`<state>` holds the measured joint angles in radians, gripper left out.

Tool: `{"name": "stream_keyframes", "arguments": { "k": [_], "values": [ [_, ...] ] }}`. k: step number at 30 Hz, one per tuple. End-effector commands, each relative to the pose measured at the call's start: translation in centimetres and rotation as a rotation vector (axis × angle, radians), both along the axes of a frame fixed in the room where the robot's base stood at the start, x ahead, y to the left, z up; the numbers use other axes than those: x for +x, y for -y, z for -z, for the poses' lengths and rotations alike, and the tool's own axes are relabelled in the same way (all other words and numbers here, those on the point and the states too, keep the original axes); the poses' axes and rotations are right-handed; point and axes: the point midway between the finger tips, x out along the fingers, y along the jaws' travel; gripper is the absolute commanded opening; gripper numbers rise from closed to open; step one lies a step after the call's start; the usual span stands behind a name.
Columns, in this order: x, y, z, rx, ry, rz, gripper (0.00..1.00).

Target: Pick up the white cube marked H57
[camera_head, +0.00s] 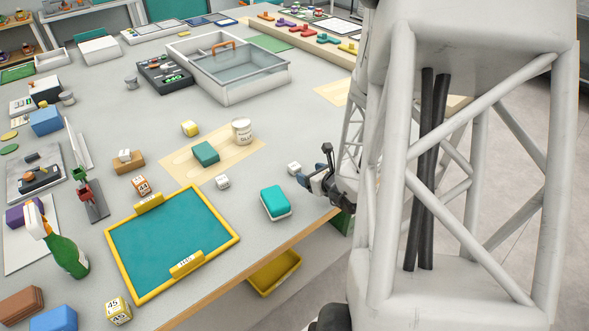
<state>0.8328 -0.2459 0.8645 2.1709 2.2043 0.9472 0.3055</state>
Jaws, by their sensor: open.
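Two small white cubes are in view. One white cube (222,182) lies on the grey table just off the front edge of the wooden board. The other white cube (294,168) lies farther right, close to my gripper. Both bear small dark marks too small to read, so I cannot tell which is H57. My gripper (313,168) is open and empty near the table's right edge, just right of the second cube and apart from it. Part of the gripper is hidden by my arm.
A teal-and-white block (275,202) lies in front of my gripper. A glue tin (242,131) and green block (205,153) stand on the wooden board (182,169). A yellow-framed teal mat (172,238) lies at left. A glass-lidded box (240,75) stands behind.

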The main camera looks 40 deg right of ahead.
Motion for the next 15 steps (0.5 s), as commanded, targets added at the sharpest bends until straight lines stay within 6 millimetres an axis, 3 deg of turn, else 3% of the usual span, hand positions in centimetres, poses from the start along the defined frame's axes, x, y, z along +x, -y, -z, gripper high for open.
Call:
{"name": "stream_keyframes", "arguments": {
  "k": [7, 15],
  "values": [
    [1.6, 0.0, 0.7, 0.001, -0.001, -0.002, 0.68],
    [1.9, 0.1, 0.8, 0.000, -0.001, 0.000, 0.68]
  ]
}}
